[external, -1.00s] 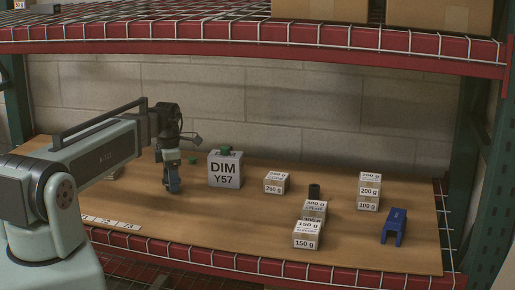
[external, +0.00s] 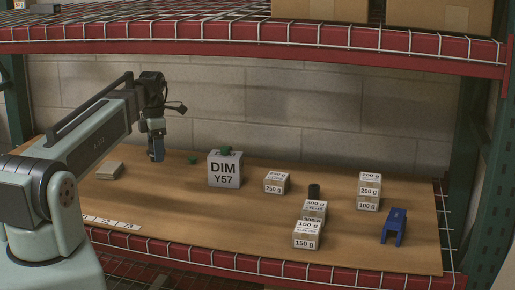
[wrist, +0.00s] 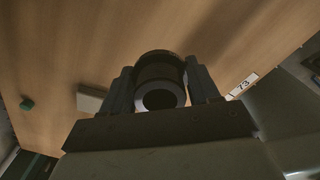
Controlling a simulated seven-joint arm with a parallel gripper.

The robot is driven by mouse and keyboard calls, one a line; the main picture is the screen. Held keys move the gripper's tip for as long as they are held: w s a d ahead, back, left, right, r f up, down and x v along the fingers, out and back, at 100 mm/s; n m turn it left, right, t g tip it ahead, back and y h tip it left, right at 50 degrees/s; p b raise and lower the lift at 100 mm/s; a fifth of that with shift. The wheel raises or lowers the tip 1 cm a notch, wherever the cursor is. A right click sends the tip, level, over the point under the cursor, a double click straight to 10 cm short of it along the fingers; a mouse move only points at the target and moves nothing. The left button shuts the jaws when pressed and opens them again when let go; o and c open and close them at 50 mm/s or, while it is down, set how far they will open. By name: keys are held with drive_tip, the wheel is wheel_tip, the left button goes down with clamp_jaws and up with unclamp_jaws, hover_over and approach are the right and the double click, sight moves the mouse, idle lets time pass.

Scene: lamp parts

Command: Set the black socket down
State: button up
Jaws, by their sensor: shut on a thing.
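The black socket (wrist: 160,80) is a dark, hollow cylinder with a paler ring at its near end. In the wrist view it sits between the two fingers of my gripper (wrist: 166,88), which is shut on it. In the external view my gripper (external: 156,152) is raised above the left part of the wooden board, to the left of the DIM Y57 box. The socket is too small and dark to make out clearly there.
The DIM Y57 box (external: 225,170) has a green piece on top. Stacked weight boxes (external: 307,234), another black cylinder (external: 314,191) and a blue bracket (external: 394,227) stand right. The left-centre board is clear.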

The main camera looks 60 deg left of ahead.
drive_tip(key=n, duration=0.1)
hover_over(143, 179)
drive_tip(key=s+d, duration=0.1)
drive_tip(key=d, duration=0.2)
drive_tip(key=shift+a, duration=1.35)
drive_tip(key=shift+w+f, duration=0.2)
drive_tip(key=shift+f, duration=2.25)
drive_tip(key=shift+w+f, duration=0.2)
drive_tip(key=shift+f, duration=2.2)
drive_tip(key=shift+f, duration=0.15)
drive_tip(key=o, duration=1.1)
drive_tip(key=shift+c, duration=0.2)
wheel_tip(143, 179, up, 12)
